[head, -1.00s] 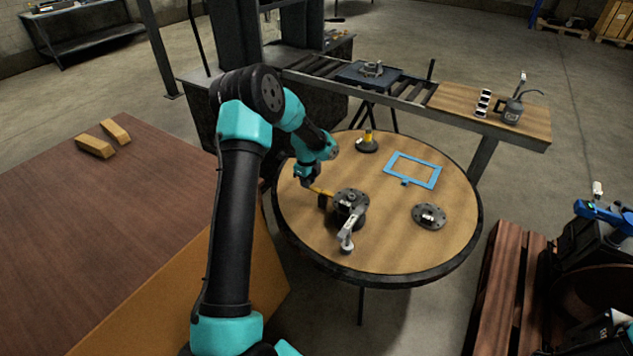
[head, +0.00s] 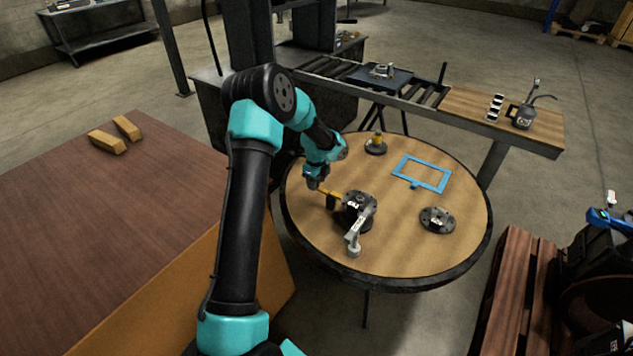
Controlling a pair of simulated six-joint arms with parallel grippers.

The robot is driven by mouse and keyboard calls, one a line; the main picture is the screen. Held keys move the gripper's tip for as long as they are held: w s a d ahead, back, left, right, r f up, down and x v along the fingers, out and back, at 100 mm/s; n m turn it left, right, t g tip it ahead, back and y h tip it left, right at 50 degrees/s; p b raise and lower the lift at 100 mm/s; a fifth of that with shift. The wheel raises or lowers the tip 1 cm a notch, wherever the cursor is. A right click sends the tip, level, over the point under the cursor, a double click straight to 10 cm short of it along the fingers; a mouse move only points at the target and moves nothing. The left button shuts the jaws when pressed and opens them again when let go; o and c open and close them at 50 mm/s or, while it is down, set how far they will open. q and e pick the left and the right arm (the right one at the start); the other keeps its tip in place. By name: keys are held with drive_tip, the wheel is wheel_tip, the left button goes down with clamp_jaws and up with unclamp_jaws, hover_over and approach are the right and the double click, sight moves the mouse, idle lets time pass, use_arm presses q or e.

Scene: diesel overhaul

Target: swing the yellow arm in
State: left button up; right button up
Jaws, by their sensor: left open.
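The yellow arm (head: 328,191) is a short bar reaching left from a dark round fixture (head: 360,206) on the round wooden table (head: 400,254). A dark block hangs near the bar's inner part. A grey metal arm (head: 355,238) also reaches from the fixture, toward the table's front. My left gripper (head: 315,184) is open at the outer end of the yellow arm. Its fingertips are small and partly hidden, so I cannot tell whether they touch the bar. My right gripper is not in view.
A blue frame (head: 421,174), a dark round flange (head: 437,219) and a dark base with a yellow top (head: 376,145) lie on the round table. A brown table (head: 120,230) with two yellow-brown blocks is at left. A roller conveyor (head: 420,92) runs behind.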

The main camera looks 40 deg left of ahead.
use_arm(q)
wheel_tip(320, 180, up, 17)
idle(0.5)
idle(0.4)
